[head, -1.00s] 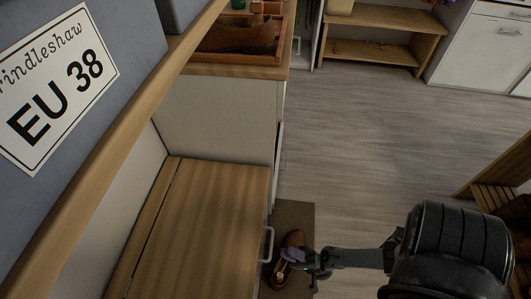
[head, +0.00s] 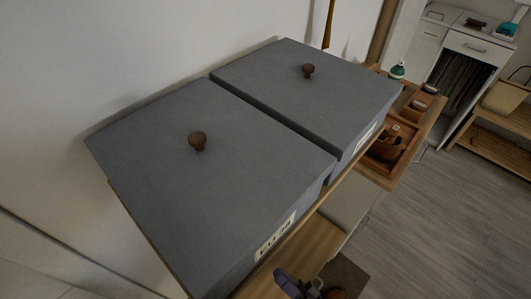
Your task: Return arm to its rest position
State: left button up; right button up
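My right gripper (head: 303,288) shows small at the bottom edge of the head view, in front of the boxes and above the floor mat. It is cut off by the frame edge, and I cannot tell whether it is open or shut. A purple-grey piece (head: 286,282) is at its tip; I cannot tell whether it is held. A brown shoe-like thing (head: 334,293) shows just right of it, partly cut off. My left gripper is not in view.
Two grey lidded boxes (head: 215,170) (head: 308,92) with brown knobs stand on a wooden shelf over a wooden bench (head: 308,247). A wooden tray (head: 409,160) lies on the counter behind. A white cabinet (head: 462,65) stands at the back right. Grey floor (head: 450,225) is clear at right.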

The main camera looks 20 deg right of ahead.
jog(key=w+d+r+n+g+h+p, duration=0.35)
jog(key=w+r+g+h+p, duration=0.3)
jog(key=r, duration=0.55)
jog(key=s+d+f+n+g+h, duration=0.2)
jog(key=s+d+g+h, duration=0.1)
jog(key=s+g, duration=0.25)
jog(key=s+d+f+n+g+h, duration=0.2)
jog(key=s+g, duration=0.3)
jog(key=s, duration=0.1)
pick_arm(q)
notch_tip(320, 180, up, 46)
jog(key=p, duration=3.7)
jog(key=shift+p, duration=0.4)
pick_arm(e)
notch_tip(320, 180, up, 38)
jog(key=shift+d+n, duration=0.2)
jog(key=shift+n, duration=0.25)
jog(key=shift+s+r, duration=0.1)
